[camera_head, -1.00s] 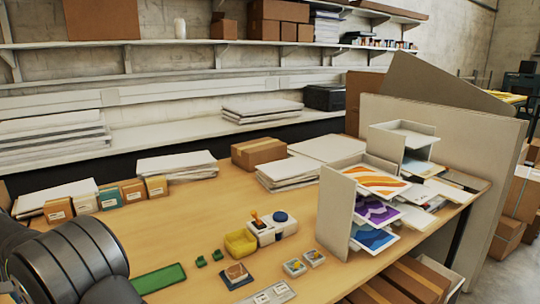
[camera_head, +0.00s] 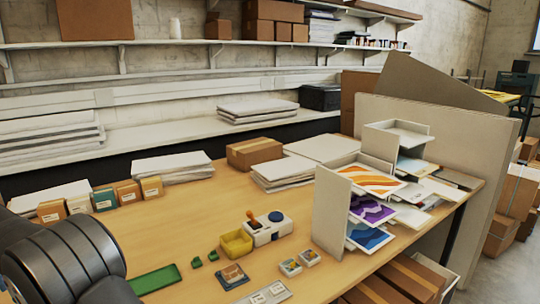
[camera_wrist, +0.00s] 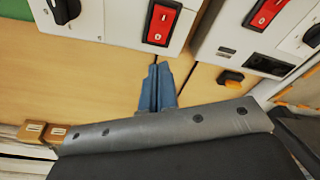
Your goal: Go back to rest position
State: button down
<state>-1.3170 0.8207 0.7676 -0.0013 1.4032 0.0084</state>
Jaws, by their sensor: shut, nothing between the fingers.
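My gripper (camera_wrist: 158,84) shows in the wrist view. Its two blue fingers are together and empty, above the wooden tabletop (camera_wrist: 105,70). Two light-coloured machine housings with red switch plates, one at the left (camera_wrist: 162,22) and one at the right (camera_wrist: 264,14), stand beyond the fingertips, apart from them. The head view shows only a dark rounded part of my arm (camera_head: 70,262) at the lower left. My gripper is outside that view.
A green tray (camera_head: 155,280), a yellow bin (camera_head: 236,243) and a white stamp holder (camera_head: 268,230) stand on the table. A sorter (camera_head: 330,215) with colourful prints stands at the right. Small boxes (camera_head: 128,192) line the left back.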

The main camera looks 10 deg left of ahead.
jog(key=shift+f, duration=3.55)
jog(key=shift+r, duration=0.15)
jog(key=s+d+r+m, duration=0.1)
jog(key=r+m, duration=0.2)
jog(key=r, duration=0.4)
jog(key=s+d+r+m, duration=0.2)
jog(key=r+m, duration=0.1)
jog(key=r, duration=0.4)
jog(key=shift+r+t+h, duration=0.3)
jog(key=shift+r+t, duration=0.1)
jog(key=c, duration=2.1)
grip_release()
